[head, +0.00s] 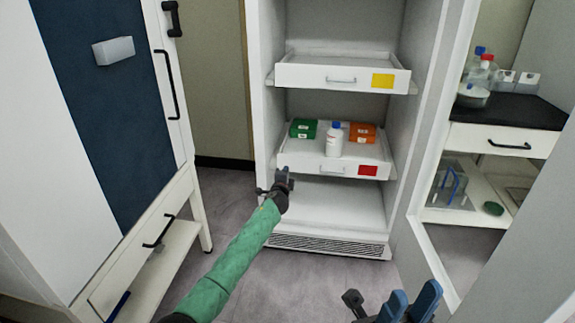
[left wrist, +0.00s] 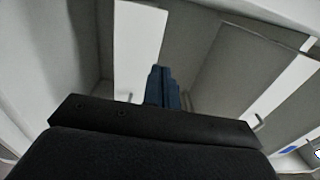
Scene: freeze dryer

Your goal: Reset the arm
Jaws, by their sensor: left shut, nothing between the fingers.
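My left gripper (head: 283,175) is at the end of the green-sleeved arm, in front of the lower drawer of the open white cabinet. In the left wrist view its blue fingers (left wrist: 161,88) are together with nothing between them. My right gripper (head: 410,303) shows at the bottom edge of the head view, its two blue fingers apart and nothing seen between them. The lower drawer (head: 315,169) has a red label and holds a green box (head: 303,128), a white bottle with a blue cap (head: 334,141) and an orange box (head: 362,132).
The upper drawer (head: 310,77) has a yellow label and looks empty. The open cabinet door (head: 425,150) stands at the right, with a bench (head: 520,115) of bottles beyond it. A white and blue cabinet (head: 110,110) stands at the left. Grey floor (head: 225,215) is free between the cabinets.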

